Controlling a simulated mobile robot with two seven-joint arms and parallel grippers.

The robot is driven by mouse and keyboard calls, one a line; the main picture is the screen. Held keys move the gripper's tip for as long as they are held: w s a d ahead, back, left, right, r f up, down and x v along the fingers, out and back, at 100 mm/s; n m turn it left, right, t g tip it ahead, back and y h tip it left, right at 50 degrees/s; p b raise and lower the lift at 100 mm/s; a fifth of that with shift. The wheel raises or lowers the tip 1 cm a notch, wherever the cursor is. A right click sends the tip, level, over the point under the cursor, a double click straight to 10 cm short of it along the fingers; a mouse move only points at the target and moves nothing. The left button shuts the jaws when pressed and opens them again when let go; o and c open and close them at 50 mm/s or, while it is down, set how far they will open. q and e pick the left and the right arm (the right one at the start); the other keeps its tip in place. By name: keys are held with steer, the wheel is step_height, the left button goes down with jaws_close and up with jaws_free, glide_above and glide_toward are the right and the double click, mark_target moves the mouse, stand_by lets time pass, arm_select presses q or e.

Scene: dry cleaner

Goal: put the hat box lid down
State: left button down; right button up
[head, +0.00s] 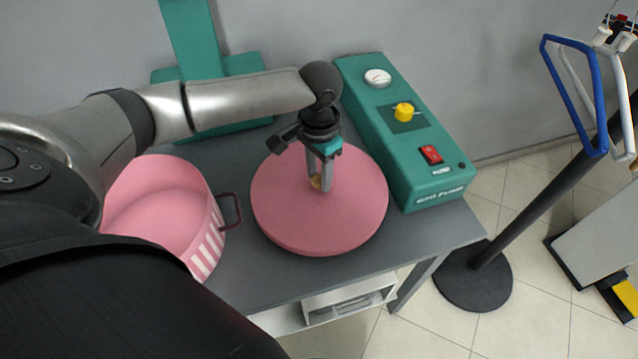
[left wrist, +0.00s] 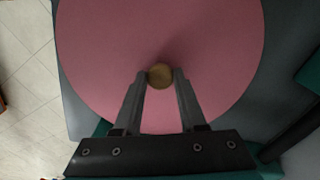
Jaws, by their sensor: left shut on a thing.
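The hat box lid (head: 285,215) is a round pink disc at the middle of the grey table. It also fills much of the left wrist view (left wrist: 105,50). My left gripper (head: 319,184) points down over the lid's centre and is shut on its small brass knob (left wrist: 160,75). The lid looks level and lies at or very near the table top; I cannot tell whether it touches. The open pink hat box (head: 165,205), with white stripes and a dark handle, stands to the left of the lid, partly hidden by my left arm. My right gripper is not in view.
A green control box (head: 405,135) with a gauge, yellow knob and red switch stands right behind the lid. The grey table (head: 255,285) has a narrow bare strip in front. A stand with a round black base (head: 472,275) and hangers is at right.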

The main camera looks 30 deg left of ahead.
mark_target(319, 178)
arm_select(q)
step_height(319, 178, down, 3)
steer(key=shift+f+b, duration=0.15)
steer(key=shift+b, duration=0.25)
steer(key=shift+c, duration=2.3)
jaws_free()
step_height(319, 178, up, 12)
steer(key=p, duration=0.3)
steer(key=shift+p, duration=0.3)
